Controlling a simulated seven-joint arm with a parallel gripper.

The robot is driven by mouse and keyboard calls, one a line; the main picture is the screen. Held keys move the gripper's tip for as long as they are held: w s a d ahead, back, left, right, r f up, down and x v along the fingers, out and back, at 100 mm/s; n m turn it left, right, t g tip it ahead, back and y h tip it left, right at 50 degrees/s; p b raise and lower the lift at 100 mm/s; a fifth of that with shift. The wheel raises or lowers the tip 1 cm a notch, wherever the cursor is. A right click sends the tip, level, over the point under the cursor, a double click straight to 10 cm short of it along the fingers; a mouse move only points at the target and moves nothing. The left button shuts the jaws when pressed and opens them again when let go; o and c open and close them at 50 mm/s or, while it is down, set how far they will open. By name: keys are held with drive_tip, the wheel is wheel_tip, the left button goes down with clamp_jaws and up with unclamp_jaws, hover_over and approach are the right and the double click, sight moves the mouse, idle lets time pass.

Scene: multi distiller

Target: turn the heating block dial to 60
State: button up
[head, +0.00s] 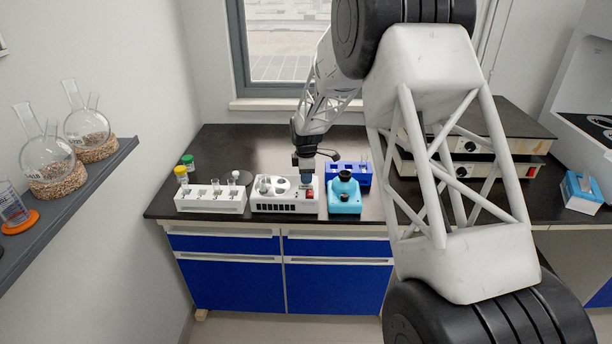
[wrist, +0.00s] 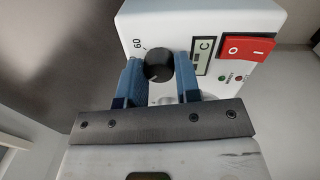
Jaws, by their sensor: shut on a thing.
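The white heating block (head: 272,207) stands on the dark bench, and its control face fills the upper part of the wrist view (wrist: 190,15). Its round dark dial (wrist: 158,62) sits between the two blue fingers of my gripper (wrist: 158,75). My gripper is shut on the dial, one finger on each side. The printed mark 60 (wrist: 138,43) is just up and left of the dial. I cannot make out the dial's pointer. In the head view my gripper (head: 307,177) is over the block's right end, hiding the dial.
A red switch (wrist: 246,48) and a small display (wrist: 203,55) are right of the dial. A white tube rack (head: 210,203) stands left of the block.

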drive_tip(key=m, duration=0.4)
drive_tip(key=shift+m, duration=0.3)
drive_tip(key=m, duration=0.3)
drive_tip(key=shift+w+m, duration=0.1)
drive_tip(key=shift+m, duration=0.2)
drive_tip(key=m, duration=0.4)
drive_tip(key=shift+m, duration=0.3)
drive_tip(key=shift+m+h, duration=0.3)
drive_tip(key=shift+m, duration=1.8)
drive_tip(key=o, duration=0.6)
drive_tip(key=shift+o, duration=0.2)
